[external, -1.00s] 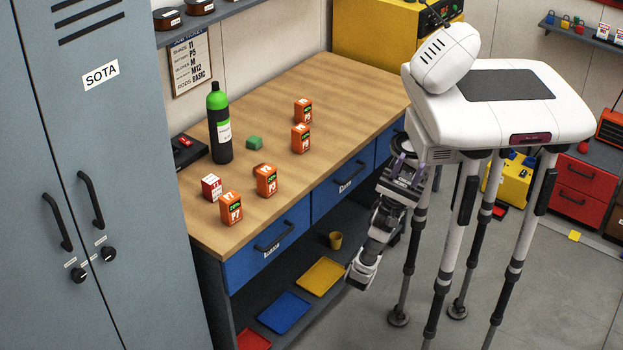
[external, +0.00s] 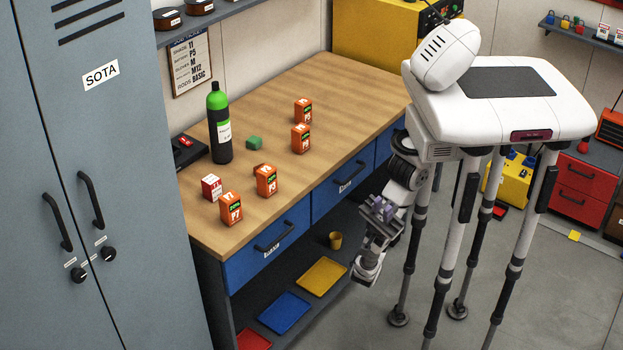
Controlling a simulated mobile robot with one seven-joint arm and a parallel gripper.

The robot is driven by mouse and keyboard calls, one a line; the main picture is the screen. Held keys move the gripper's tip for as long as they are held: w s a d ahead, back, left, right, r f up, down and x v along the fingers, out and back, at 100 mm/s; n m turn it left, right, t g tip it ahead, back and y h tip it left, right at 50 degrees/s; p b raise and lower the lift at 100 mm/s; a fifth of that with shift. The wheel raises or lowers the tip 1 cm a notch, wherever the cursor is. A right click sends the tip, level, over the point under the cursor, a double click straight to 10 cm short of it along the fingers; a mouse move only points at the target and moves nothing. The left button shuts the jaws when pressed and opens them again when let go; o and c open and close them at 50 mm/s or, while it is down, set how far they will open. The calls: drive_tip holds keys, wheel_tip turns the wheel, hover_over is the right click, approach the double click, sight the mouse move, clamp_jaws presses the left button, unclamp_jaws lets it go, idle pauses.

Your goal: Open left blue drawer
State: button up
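The wooden workbench (external: 330,95) has a row of blue drawers under its top. The left blue drawer (external: 240,272) is shut, with a dark bar handle (external: 274,237) and a small white label. The middle blue drawer (external: 327,200) is also shut, and part of a third shows at the right behind my arm. My gripper (external: 362,278) hangs low in front of the bench, to the right of the left drawer and apart from its handle. Its fingers are too small and too turned to tell whether they are open.
Orange boxes (external: 231,208), a red and white box (external: 211,187), a green block (external: 254,143) and a green-topped bottle (external: 219,125) stand on the bench. The lower shelf holds a yellow tray (external: 321,276), a blue tray (external: 284,312) and a cup (external: 336,240). A grey locker (external: 95,180) stands at left.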

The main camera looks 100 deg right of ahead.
drive_tip(key=w+a+f+m+t+h+p, duration=0.3)
drive_tip(key=w+f+m+t+h, duration=0.55)
drive_tip(key=w+f+h, duration=0.9)
drive_tip(key=m+g+h+p, duration=0.3)
drive_tip(key=m+h, duration=0.1)
drive_tip(key=h, duration=2.1)
approach(280, 237)
drive_tip(key=p+x, duration=0.1)
drive_tip(key=x, duration=0.2)
drive_tip(key=p+x, duration=0.1)
drive_tip(key=x, duration=0.2)
drive_tip(key=p+x, duration=0.1)
drive_tip(key=x, duration=0.3)
drive_tip(key=shift+f, duration=0.35)
drive_tip(key=shift+c, duration=0.5)
clamp_jaws()
